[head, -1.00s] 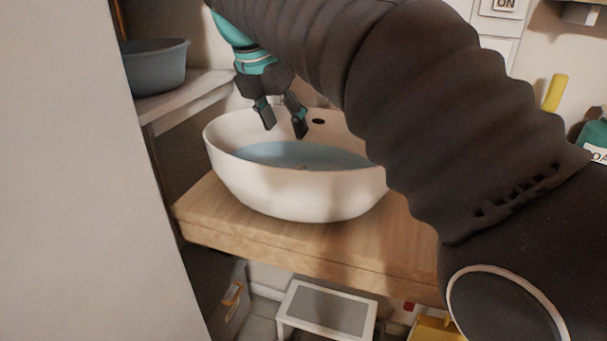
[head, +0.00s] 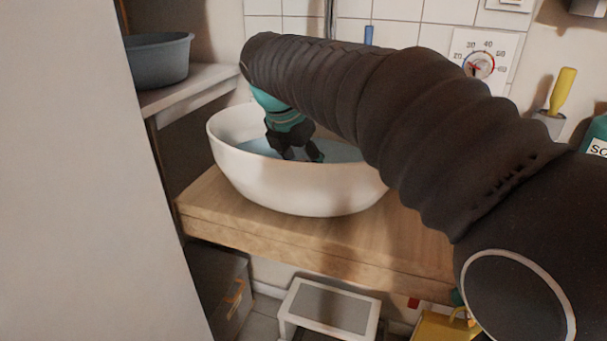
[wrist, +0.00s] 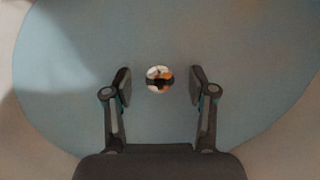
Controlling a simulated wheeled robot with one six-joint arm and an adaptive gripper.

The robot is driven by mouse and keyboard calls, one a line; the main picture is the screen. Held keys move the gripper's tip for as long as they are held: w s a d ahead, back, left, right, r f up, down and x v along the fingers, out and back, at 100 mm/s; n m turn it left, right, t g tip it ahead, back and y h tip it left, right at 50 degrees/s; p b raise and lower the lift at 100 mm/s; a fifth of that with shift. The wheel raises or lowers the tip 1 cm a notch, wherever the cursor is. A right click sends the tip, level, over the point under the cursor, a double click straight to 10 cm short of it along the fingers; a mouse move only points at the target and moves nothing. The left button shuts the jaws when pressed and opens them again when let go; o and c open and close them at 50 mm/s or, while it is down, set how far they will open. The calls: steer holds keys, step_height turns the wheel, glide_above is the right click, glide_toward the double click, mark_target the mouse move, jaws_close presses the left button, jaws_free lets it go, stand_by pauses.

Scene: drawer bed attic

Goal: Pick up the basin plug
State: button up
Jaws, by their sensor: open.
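A white oval basin (head: 300,190) with blue-tinted water (head: 345,152) in it stands on a wooden counter. In the wrist view a small round shiny object, which looks like the basin plug (wrist: 159,79), shows in the water (wrist: 75,70). It has white, orange and dark patches. My gripper (head: 303,158) is down inside the basin, at or near the water. In the wrist view my gripper (wrist: 160,88) is open, with one finger on each side of the plug and a gap to it on both sides. The plug is hidden in the head view.
The wooden counter (head: 270,235) carries the basin. A grey tub (head: 160,62) sits on a shelf at left. A pale panel (head: 75,180) fills the left foreground. A step stool (head: 330,308) stands below. A dial (head: 480,65) is on the tiled wall.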

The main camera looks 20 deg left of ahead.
steer(key=shift+f, duration=0.1)
jaws_close()
stand_by(0.3)
steer(key=shift+r, duration=0.5)
steer(key=r, duration=0.2)
steer(key=d+r+p, duration=0.1)
steer(key=shift+w+r, duration=0.1)
steer(key=shift+r, duration=0.3)
steer(key=d+r+p, duration=0.1)
steer(key=d+r, duration=0.6)
steer(key=d, duration=0.3)
steer(key=shift+d, duration=0.35)
